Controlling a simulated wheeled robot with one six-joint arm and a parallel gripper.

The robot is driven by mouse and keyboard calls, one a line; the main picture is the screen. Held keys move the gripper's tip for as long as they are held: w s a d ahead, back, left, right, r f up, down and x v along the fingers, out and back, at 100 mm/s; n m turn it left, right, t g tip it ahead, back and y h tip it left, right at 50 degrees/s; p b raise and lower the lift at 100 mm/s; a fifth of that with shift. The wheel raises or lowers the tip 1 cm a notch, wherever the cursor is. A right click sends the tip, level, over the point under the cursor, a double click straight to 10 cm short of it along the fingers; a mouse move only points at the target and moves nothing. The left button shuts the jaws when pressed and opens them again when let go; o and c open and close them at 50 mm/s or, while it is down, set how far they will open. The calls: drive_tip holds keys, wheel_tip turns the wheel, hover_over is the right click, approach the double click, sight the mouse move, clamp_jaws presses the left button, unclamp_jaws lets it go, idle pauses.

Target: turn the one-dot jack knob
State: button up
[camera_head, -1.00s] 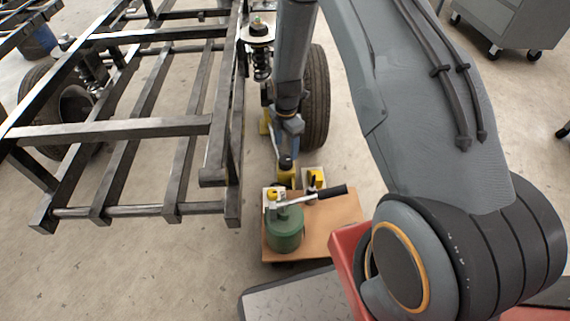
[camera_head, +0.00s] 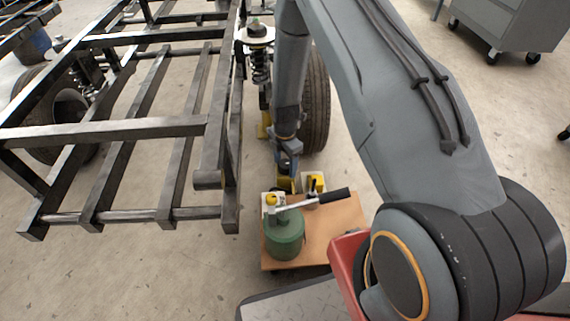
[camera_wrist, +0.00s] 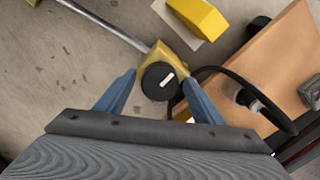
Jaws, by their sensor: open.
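A round black knob (camera_wrist: 157,84) with one short white mark sits on a yellow jack body in the wrist view. My gripper (camera_wrist: 159,77) is open, with one blue finger on each side of the knob; I cannot tell whether either finger touches it. A metal bar (camera_wrist: 112,27) runs from the yellow body to the upper left. In the head view my gripper (camera_head: 287,161) hangs just above the yellow jack (camera_head: 285,184), hiding the knob.
A green pump (camera_head: 285,238) with a black-gripped lever (camera_head: 333,196) stands on a wooden board (camera_head: 340,232). A second yellow block (camera_head: 315,182) is beside the jack. A black hose (camera_wrist: 272,110) curves close to the right finger. The dark steel frame (camera_head: 230,190) stands left; a tyre (camera_head: 316,105) is behind.

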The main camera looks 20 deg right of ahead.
drive_tip(key=c, duration=1.1)
drive_tip(key=shift+o, duration=0.2)
